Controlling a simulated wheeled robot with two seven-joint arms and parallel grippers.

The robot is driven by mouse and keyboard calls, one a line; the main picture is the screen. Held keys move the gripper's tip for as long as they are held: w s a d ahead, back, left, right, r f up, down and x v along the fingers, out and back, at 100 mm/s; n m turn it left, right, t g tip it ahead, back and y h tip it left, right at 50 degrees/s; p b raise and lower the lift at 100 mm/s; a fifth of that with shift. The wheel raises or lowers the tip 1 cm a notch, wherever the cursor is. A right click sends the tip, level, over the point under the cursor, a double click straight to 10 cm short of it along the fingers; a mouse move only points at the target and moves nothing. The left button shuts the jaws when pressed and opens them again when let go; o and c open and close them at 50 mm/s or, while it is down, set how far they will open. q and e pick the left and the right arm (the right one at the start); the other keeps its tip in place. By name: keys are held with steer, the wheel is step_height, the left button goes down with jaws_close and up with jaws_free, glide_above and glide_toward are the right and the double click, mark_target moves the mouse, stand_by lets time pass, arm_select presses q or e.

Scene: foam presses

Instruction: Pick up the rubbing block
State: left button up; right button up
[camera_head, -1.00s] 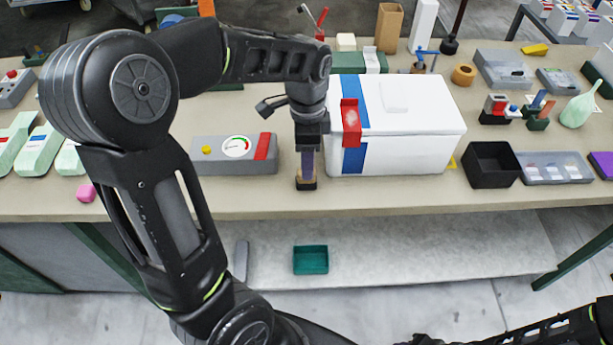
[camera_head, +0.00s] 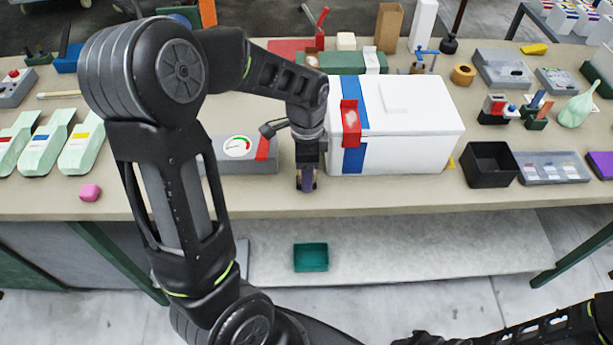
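The block's lower end seems at bench height. My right arm shows only at the lower right; its gripper is out of view.
The white box (camera_head: 420,140) with a blue stripe stands close right of my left gripper. A grey gauge box (camera_head: 248,160) is close left. A black open bin (camera_head: 488,165) is further right. A pink lump (camera_head: 90,192) lies left. The bench's front edge is near.

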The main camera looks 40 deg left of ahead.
stand_by(0.3)
arm_select(q)
jaws_close()
stand_by(0.4)
